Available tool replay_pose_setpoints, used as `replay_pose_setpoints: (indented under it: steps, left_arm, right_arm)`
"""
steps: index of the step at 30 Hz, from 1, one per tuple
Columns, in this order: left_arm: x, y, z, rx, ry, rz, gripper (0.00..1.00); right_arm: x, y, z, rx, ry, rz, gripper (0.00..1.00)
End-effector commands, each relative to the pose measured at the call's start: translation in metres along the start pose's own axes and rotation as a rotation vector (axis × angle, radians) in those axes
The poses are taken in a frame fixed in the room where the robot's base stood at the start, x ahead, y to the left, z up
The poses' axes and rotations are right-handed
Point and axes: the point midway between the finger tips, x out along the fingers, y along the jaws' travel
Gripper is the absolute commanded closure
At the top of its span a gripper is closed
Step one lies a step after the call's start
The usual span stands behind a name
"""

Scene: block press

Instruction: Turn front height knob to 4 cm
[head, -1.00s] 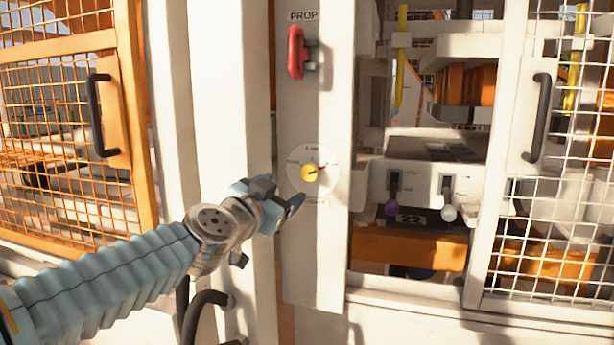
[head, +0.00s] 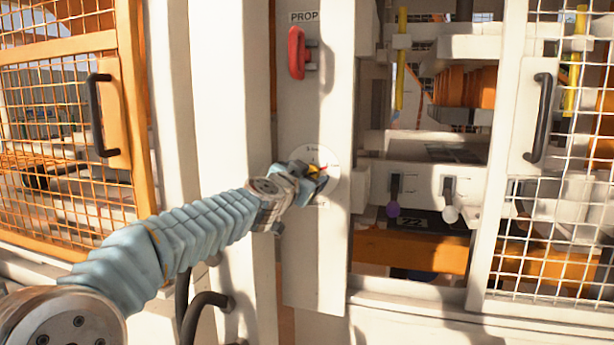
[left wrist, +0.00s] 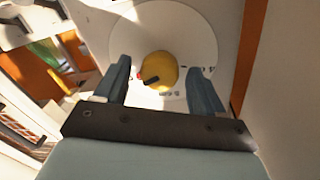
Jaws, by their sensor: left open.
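The front height knob (left wrist: 158,70) is yellow with a dark pointer mark. It sits on a round white dial (left wrist: 199,39) on the white post. In the head view the knob (head: 314,169) is partly hidden behind my left gripper (head: 312,179), and the dial's small lettering is too blurred to read surely. In the left wrist view my left gripper (left wrist: 161,85) is open, with one finger on each side of the knob and a gap visible at both sides. My right gripper is not in view.
A red handle (head: 296,53) under a PROP label is above the dial on the same post. Mesh doors with black handles (head: 100,115) flank the post.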

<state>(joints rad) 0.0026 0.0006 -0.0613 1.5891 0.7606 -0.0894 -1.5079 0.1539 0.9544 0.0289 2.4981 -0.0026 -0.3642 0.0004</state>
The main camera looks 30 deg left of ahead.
Motion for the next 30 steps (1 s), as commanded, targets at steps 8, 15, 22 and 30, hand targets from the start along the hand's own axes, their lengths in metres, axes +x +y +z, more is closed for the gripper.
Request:
replay_pose_setpoints:
  steps: [8, 15, 22, 30]
  left_arm:
    - [-0.0004, -0.0001, 0.0, 0.0, 0.0, 0.0, 0.57]
    - [-0.0005, 0.0, 0.0, -0.001, 0.0, 0.0, 0.87]
    - [-0.0005, 0.0003, 0.0007, -0.029, 0.003, -0.001, 0.87]
    - [-0.0004, 0.0005, 0.0021, -0.174, 0.017, -0.007, 0.87]
  right_arm:
    - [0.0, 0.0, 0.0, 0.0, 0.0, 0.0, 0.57]
    - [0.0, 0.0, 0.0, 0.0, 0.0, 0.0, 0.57]
    - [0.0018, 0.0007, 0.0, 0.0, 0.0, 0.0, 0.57]
    - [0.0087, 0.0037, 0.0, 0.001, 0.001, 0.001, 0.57]
